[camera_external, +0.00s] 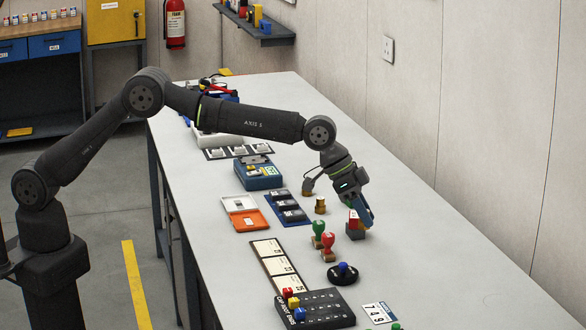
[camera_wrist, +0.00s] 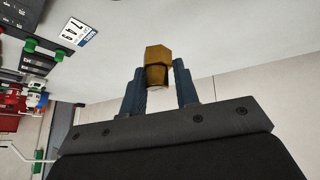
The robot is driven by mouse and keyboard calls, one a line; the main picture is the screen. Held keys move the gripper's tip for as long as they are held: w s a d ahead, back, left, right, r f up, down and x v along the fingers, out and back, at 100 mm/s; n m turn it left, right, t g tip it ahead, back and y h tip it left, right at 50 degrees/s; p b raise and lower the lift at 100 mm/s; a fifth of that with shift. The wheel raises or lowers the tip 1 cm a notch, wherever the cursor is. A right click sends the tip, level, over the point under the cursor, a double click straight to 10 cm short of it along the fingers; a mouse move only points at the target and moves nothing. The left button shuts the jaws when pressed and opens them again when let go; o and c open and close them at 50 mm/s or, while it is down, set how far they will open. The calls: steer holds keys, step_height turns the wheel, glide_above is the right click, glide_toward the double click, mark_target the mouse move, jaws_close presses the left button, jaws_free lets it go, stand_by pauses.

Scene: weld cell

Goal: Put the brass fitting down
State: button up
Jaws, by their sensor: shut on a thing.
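The brass fitting (camera_wrist: 157,68) is a golden hex-shaped piece with a paler end. In the wrist view it sits between the two blue fingers of my gripper (camera_wrist: 160,88), which is shut on it. In the external view my gripper (camera_external: 365,212) points down over the right part of the bench, close to a dark grey and red block. The held fitting cannot be made out there. Another brass piece (camera_external: 320,205) stands upright on the bench to the left of my gripper.
Blue and orange trays (camera_external: 243,214) lie to the left. The bench (camera_external: 440,275) is clear to the right. A wall runs behind.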

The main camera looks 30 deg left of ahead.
steer(key=w+a+n, duration=0.1)
steer(key=w+a, duration=0.1)
steer(key=a, duration=0.3)
steer(key=w+a+n+t, duration=0.1)
steer(key=w+a, duration=0.1)
steer(key=a, duration=0.3)
steer(key=w+a+n, duration=0.1)
steer(key=w+a, duration=0.1)
steer(key=a, duration=0.3)
steer(key=shift+w+a+r+t, duration=0.1)
steer(key=shift+w+a+t, duration=0.05)
steer(key=shift+t, duration=0.15)
steer(key=shift+y, duration=0.3)
steer(key=w+f, duration=0.2)
steer(key=w, duration=0.1)
steer(key=w+a+f, duration=0.1)
steer(key=w+f, duration=0.1)
steer(key=w, duration=0.2)
steer(key=w+f, duration=0.2)
steer(key=w, duration=0.1)
steer(key=shift+w+a+f, duration=0.2)
steer(key=shift+w+a, duration=0.1)
steer(key=shift+w+f, duration=0.35)
steer(key=shift+w, duration=0.15)
steer(key=shift+f, duration=1.95)
steer(key=shift+f, duration=0.1)
steer(key=shift+c, duration=0.2)
steer(key=o, duration=1)
